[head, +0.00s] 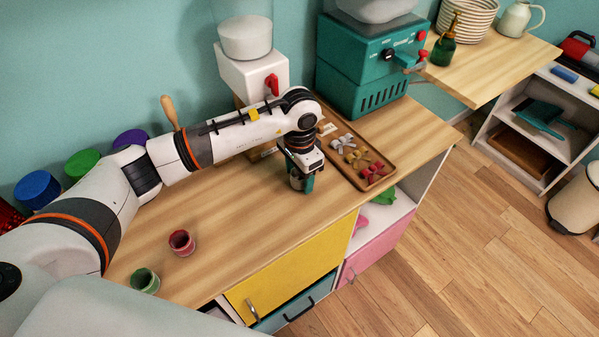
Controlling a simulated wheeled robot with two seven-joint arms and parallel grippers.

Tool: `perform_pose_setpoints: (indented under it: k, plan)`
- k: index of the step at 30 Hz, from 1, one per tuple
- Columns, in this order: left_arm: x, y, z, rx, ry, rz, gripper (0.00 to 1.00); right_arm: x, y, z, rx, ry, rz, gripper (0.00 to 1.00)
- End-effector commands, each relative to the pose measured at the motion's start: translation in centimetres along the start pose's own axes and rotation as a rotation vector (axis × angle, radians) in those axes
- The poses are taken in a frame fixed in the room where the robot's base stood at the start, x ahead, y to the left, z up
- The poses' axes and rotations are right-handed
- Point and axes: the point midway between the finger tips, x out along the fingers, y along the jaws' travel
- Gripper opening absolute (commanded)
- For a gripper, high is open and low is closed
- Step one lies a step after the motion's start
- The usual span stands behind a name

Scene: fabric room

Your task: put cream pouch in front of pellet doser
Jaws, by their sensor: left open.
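A brown wooden tray (349,178) on the counter holds small tied pouches: a pale grey-white one (342,142), a cream-yellow one (356,158) that looks like the cream pouch, and a red one (373,172). My left gripper (302,184) points down, open, over the counter just left of the tray, apart from the pouches. A small grey-green shape shows at its fingers; I cannot tell what it is. A white dispenser (252,77) with a red lever and a teal machine (364,68) with a hopper stand behind; I cannot tell which is the pellet doser. My right gripper is out of view.
A red cup (182,242) and a green cup (145,281) stand at the counter's front left. The counter's middle front (245,235) is clear.

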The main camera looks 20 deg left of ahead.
Motion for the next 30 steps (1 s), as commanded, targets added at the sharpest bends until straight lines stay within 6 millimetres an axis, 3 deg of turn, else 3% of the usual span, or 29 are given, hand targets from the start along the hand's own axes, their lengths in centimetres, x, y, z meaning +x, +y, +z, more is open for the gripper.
perform_pose_setpoints:
  k: [18,30]
  plan:
    - [-11.0,0.1,0.1,-0.001,-0.002,0.002,0.59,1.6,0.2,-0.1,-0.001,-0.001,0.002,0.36]
    - [-12.2,0.0,0.0,0.000,0.000,0.000,0.59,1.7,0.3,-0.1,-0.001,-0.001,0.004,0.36]
